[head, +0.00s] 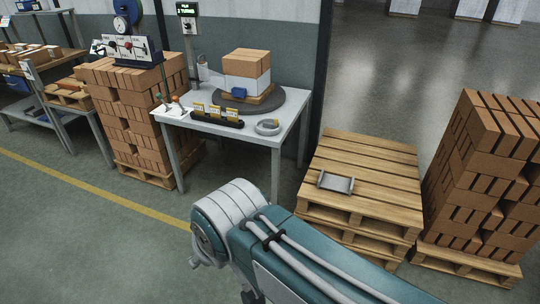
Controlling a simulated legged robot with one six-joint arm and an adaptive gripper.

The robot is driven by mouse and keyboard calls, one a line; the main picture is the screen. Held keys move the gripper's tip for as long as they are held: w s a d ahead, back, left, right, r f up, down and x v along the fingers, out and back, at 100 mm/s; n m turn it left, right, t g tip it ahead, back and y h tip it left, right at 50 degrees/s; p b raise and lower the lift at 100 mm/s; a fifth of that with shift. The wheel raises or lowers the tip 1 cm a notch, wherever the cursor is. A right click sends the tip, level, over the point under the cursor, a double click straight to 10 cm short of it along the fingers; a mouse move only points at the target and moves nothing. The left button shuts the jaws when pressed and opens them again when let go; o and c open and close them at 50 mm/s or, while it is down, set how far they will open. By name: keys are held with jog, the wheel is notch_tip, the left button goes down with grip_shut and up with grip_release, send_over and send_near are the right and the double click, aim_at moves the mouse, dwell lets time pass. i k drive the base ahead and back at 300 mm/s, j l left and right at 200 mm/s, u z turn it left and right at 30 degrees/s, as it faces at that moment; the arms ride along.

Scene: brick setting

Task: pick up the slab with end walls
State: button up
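The slab with end walls (336,183) is a small grey piece with a flat middle and a raised wall at each end. It lies flat on the top boards of a stack of wooden pallets (378,160), near the left front edge, with nothing on it. My arm crosses the lower middle of the head view, in front of and below the pallets. My gripper is not visible in this view, so its opening and anything in it are hidden.
A tall brick stack (490,165) on a pallet stands close at the right. A grey table (270,140) holding wrapped bricks and small tools stands left of the pallets. Another brick stack (135,115) is further left. The pallet top around the slab is bare.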

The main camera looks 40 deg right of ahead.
aim_at(343, 184)
jog(key=i+z, duration=0.15)
jog(key=i, duration=0.4)
jog(key=i+j+z, duration=0.15)
jog(key=i, duration=0.35)
jog(key=i+j+z, duration=0.1)
jog(key=i, duration=0.45)
jog(key=i+z, duration=0.25)
jog(key=z, duration=0.15)
jog(key=i+z, duration=0.25)
jog(key=z, duration=0.15)
jog(key=i+z, duration=0.25)
jog(key=z, duration=0.15)
jog(key=i+j+z, duration=0.2)
jog(key=z, duration=0.2)
jog(key=i+z, duration=0.2)
jog(key=z, duration=0.2)
jog(key=i+j+z, duration=0.1)
jog(key=z, duration=0.25)
jog(key=i+j+z, duration=0.2)
jog(key=z, duration=0.2)
jog(key=i+j+z, duration=0.15)
jog(key=z, duration=0.25)
jog(key=i+j+z, duration=0.45)
jog(key=j, duration=0.15)
jog(key=k+l, duration=0.05)
